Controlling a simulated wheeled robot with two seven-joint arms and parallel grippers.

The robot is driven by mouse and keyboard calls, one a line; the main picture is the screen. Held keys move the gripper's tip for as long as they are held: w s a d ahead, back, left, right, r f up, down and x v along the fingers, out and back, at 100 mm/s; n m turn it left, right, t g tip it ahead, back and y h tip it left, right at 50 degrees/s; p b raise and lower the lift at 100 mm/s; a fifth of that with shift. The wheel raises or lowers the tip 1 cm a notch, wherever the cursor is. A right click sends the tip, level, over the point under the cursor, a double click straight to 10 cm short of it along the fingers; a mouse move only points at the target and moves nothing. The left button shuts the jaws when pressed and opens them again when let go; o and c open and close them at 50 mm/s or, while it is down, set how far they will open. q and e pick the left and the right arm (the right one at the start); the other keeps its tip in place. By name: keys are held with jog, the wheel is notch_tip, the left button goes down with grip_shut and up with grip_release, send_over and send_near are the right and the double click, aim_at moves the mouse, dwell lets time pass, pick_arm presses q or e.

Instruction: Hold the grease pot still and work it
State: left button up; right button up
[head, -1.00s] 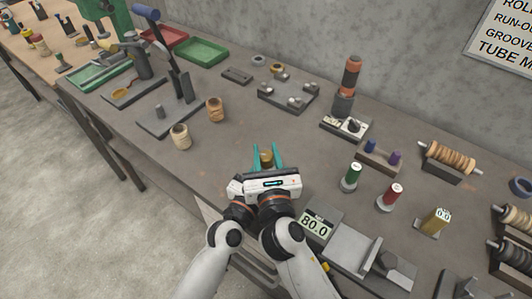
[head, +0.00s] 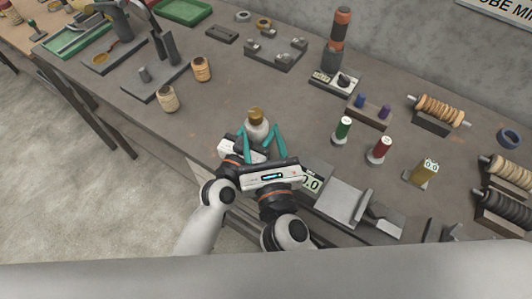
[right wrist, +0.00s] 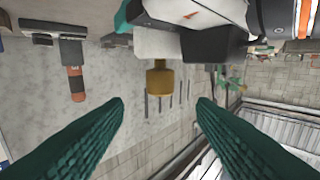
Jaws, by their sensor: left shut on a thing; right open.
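The grease pot (head: 257,131) is a pale, rounded pot with a brass cap (head: 256,113), near the front edge of the bench. My left gripper (head: 244,140) is shut on the pot's body, partly hidden behind my right gripper. My right gripper (head: 259,130) is open, its teal fingers apart on either side of the pot in the head view. In the right wrist view, the brass cap (right wrist: 160,77) shows upside down between the two open fingers, beyond their tips and apparently untouched. The pale body (right wrist: 156,42) is above it there, beside my left gripper.
A grey metal fixture (head: 345,200) lies close to my right gripper.

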jog(key=s, duration=0.4)
jog(key=shift+s+d, duration=0.1)
jog(key=shift+d, duration=0.2)
